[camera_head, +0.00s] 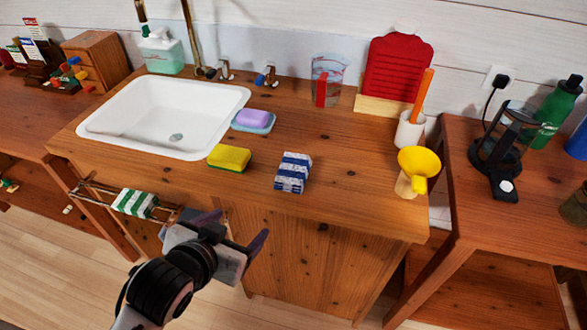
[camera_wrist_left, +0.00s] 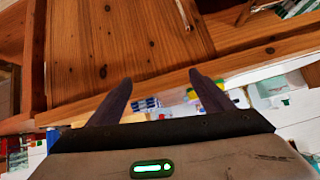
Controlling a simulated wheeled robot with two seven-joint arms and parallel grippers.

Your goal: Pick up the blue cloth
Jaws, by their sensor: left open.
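The blue cloth (camera_head: 293,172) is a small folded bundle with blue and white stripes. It lies on the wooden counter, right of the yellow sponge, near the front edge. My left gripper (camera_head: 236,232) is open and empty in front of the counter, below and left of the cloth and apart from it. In the left wrist view the two fingers of the gripper (camera_wrist_left: 160,90) are spread, and the blue-striped cloth (camera_wrist_left: 146,103) shows small between them beyond the counter edge. My right gripper is in neither view.
A yellow-green sponge (camera_head: 229,158) and a purple soap on a blue dish (camera_head: 267,127) lie by the white sink (camera_head: 120,105). A yellow funnel (camera_head: 419,165) stands at the counter's right. A green-striped cloth (camera_head: 134,203) hangs on a front rail (camera_head: 87,188).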

